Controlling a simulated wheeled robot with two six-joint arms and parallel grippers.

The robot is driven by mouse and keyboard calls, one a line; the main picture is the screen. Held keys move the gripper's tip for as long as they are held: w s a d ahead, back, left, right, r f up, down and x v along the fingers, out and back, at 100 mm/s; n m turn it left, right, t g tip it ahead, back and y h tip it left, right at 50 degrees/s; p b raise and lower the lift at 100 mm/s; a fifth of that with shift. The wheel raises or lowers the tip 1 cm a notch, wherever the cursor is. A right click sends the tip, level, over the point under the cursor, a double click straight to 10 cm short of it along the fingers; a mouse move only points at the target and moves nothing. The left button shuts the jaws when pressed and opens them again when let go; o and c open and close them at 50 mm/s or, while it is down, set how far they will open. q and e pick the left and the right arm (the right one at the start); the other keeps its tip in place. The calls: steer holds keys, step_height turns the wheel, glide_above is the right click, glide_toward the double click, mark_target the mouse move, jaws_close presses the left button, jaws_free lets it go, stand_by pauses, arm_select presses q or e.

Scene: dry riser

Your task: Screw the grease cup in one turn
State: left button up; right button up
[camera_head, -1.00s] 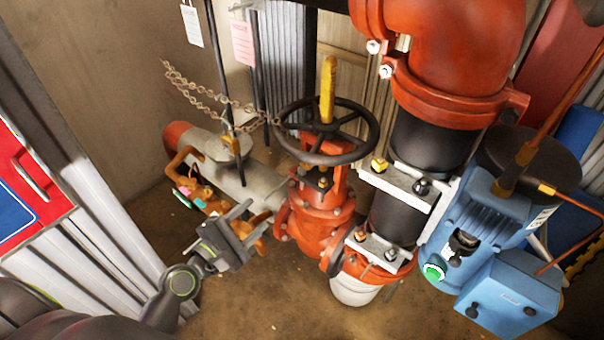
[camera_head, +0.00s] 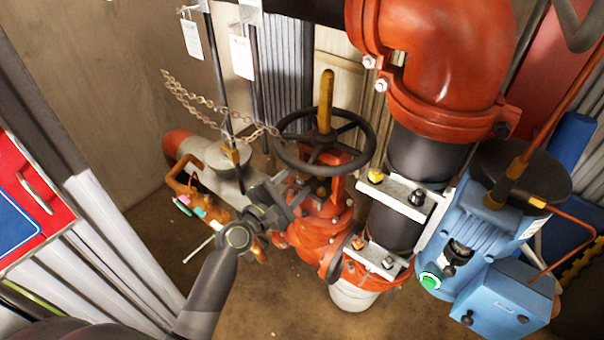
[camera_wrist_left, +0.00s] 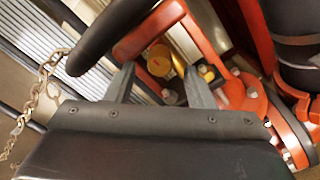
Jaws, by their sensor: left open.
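A round yellow-brass cap, which looks like the grease cup (camera_wrist_left: 158,63), sits within the red valve yoke in the left wrist view. My left gripper (camera_wrist_left: 160,80) is open, its two fingers pointing toward the cap, one on either side of it in the picture. I cannot tell whether they touch it. In the head view my left gripper (camera_head: 292,194) is beside the red valve (camera_head: 310,230), below the black handwheel (camera_head: 325,140). The cup cannot be made out clearly there. My right gripper is not in view.
The handwheel rim (camera_wrist_left: 105,35) crosses close by at the upper left of the wrist view. A chain (camera_wrist_left: 45,85) hangs at its left. A smaller yellow fitting (camera_wrist_left: 207,73) is behind the right finger. A blue pump (camera_head: 480,235) stands to the right.

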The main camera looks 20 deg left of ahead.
mark_target(303, 176)
arm_select(q)
steer(key=shift+x, duration=1.65)
steer(key=c, duration=1)
